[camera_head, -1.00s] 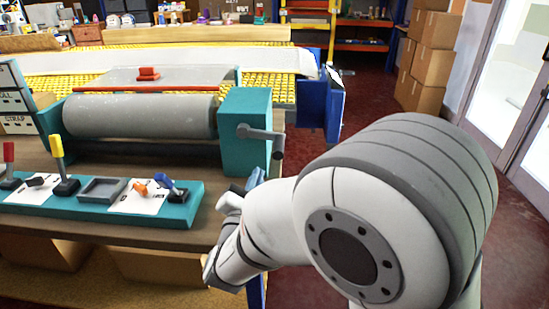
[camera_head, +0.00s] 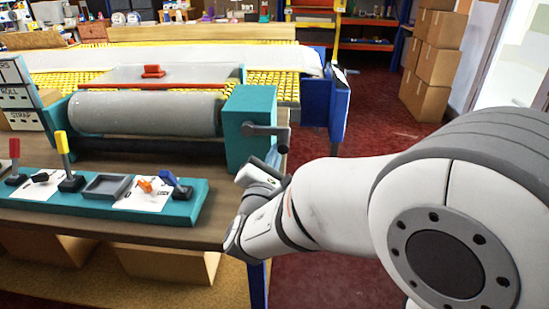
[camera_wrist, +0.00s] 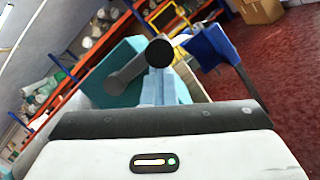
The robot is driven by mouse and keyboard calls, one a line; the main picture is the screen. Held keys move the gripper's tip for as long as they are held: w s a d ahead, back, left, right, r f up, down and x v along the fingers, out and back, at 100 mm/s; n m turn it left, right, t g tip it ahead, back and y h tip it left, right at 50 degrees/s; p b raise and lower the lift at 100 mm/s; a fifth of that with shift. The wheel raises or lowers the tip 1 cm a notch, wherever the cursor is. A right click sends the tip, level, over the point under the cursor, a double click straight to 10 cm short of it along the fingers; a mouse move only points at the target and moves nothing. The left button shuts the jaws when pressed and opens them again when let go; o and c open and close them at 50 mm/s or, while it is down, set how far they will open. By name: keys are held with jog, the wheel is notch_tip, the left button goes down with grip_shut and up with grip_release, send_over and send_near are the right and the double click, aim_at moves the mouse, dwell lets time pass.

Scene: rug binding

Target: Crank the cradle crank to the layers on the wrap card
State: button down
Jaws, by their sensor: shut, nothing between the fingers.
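The cradle crank (camera_head: 262,130) is a dark grey arm on the teal end housing (camera_head: 248,105) of the cradle. The crank (camera_wrist: 125,72) also shows in the wrist view, with the dark round handle end facing the camera. My gripper (camera_head: 273,158) is just below the handle in the head view, mostly hidden by my wrist. In the wrist view, my gripper (camera_wrist: 160,88) has pale blue fingers close together below the handle; contact cannot be told. White cards (camera_head: 147,194) lie on the teal lever board; their print is unreadable, so I cannot tell the wrap card.
A grey roller (camera_head: 145,113) lies in the cradle. The teal board (camera_head: 190,205) holds red, yellow and blue levers and a grey tray (camera_head: 106,187). A blue frame post (camera_head: 339,110) stands right of the cradle. Boxes (camera_head: 435,60) are stacked beyond the open red floor.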

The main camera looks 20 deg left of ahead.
jog(key=shift+d+r, duration=0.3)
jog(key=shift+r, duration=0.15)
jog(key=f+b, duration=0.1)
jog(key=a+f+b, duration=0.1)
jog(key=s+a+f+b, duration=0.1)
jog(key=f+b, duration=0.1)
jog(key=shift+f, duration=0.1)
jog(key=p+v, duration=0.2)
jog(key=v, duration=1.7)
jog(key=shift+d, duration=0.4)
